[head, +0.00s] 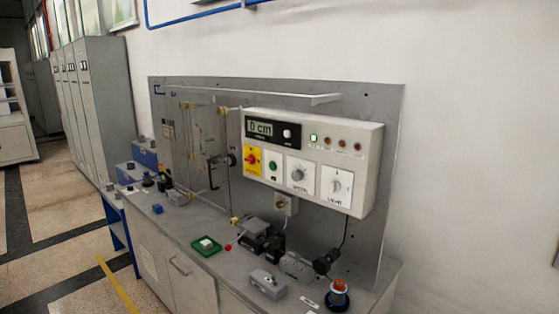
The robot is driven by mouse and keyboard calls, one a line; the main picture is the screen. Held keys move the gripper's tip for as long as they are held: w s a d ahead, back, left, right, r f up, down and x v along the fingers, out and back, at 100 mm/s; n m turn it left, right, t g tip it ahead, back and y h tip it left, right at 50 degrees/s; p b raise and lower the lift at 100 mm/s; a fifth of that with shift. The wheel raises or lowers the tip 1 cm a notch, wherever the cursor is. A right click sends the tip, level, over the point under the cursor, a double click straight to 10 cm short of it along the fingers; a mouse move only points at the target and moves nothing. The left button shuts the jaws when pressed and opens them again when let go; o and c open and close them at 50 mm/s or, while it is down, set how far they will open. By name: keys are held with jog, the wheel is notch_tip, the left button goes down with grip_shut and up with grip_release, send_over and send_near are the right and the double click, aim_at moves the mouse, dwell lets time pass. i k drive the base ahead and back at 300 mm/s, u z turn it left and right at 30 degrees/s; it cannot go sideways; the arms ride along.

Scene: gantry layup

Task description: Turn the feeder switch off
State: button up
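A pale control box (372,150) is fixed to an upright grey panel (370,105) above a bench. Its display (261,128) appears to read "0 cm". Its front carries a red knob on a yellow plate (252,159), a green button (273,165), a rotary knob (298,174) with an unreadable label, and a knob (336,186) that seems labelled "LIGHT". A small grey box (268,284) lies on the bench front. I cannot tell which control is the feeder switch; no feeder label is readable. My gripper is not in view.
The bench (215,275) holds a green tray (206,246), black blocks (262,240) and a dark cylinder with an orange top (338,295). A rail (270,96) juts from the panel. Grey lockers (95,95) stand at left. The tiled floor (50,235) at left is open.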

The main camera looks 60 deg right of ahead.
aim_at(250, 159)
jog(key=z, duration=5.65)
jog(key=k, duration=0.9)
jog(key=u, duration=5.75)
